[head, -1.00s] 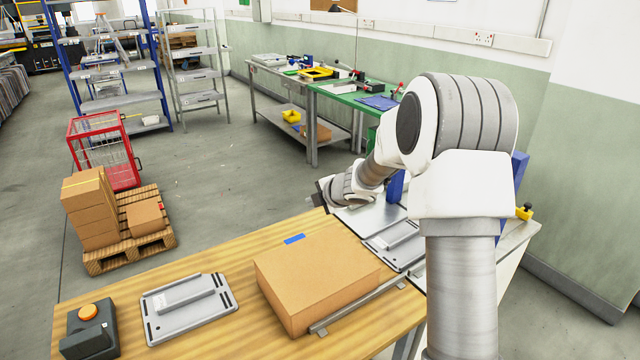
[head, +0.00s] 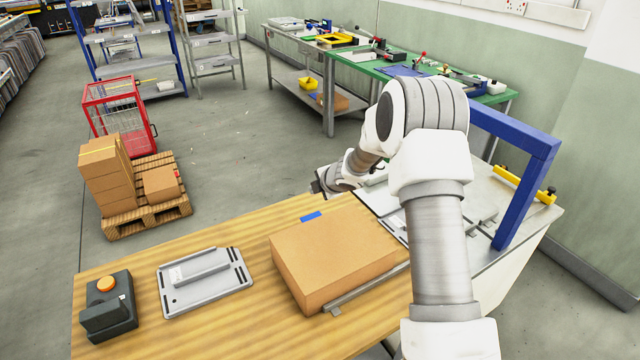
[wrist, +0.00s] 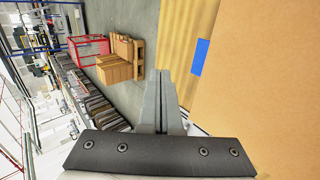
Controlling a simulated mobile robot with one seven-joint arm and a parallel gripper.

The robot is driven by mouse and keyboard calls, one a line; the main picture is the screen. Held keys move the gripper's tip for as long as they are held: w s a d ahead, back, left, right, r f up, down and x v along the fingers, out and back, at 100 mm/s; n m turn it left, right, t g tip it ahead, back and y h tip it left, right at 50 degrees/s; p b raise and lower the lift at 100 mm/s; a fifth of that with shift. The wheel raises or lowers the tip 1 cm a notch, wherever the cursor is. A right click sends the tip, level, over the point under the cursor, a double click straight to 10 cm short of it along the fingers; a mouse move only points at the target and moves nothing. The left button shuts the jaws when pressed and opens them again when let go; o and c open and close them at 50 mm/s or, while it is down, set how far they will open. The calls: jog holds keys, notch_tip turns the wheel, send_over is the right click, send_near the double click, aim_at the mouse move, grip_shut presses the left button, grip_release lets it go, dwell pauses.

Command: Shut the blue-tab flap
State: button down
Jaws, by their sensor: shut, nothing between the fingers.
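A brown cardboard box (head: 335,252) stands on the wooden table. A small blue tab (head: 311,217) shows at its far edge; in the wrist view the tab (wrist: 201,57) juts past the box's edge (wrist: 255,80) over the table. The box's top looks flat in the head view; I cannot tell how far the tabbed flap is raised. My gripper (head: 316,187) is beyond the box's far side, close to the table's far edge. In the wrist view its fingers (wrist: 165,76) are together and empty, left of the tab and apart from it.
A grey tray-like plate (head: 206,282) and a dark box with an orange button (head: 107,305) sit left on the table. A metal strip lies along the box's near side. A blue frame (head: 520,195) stands at the right. A loaded pallet (head: 150,215) is on the floor beyond.

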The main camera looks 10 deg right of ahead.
aim_at(310, 215)
jog(key=w+f+b, duration=0.1)
jog(key=f, duration=0.2)
jog(key=w+f+b, duration=0.1)
jog(key=f+b, duration=0.1)
jog(key=f, duration=0.1)
jog(key=w+a+f+b, duration=0.1)
jog(key=f, duration=0.2)
jog(key=shift+w+a+f+b, duration=0.1)
jog(key=shift+w+f+b, duration=0.05)
jog(key=shift+f+b, duration=0.6)
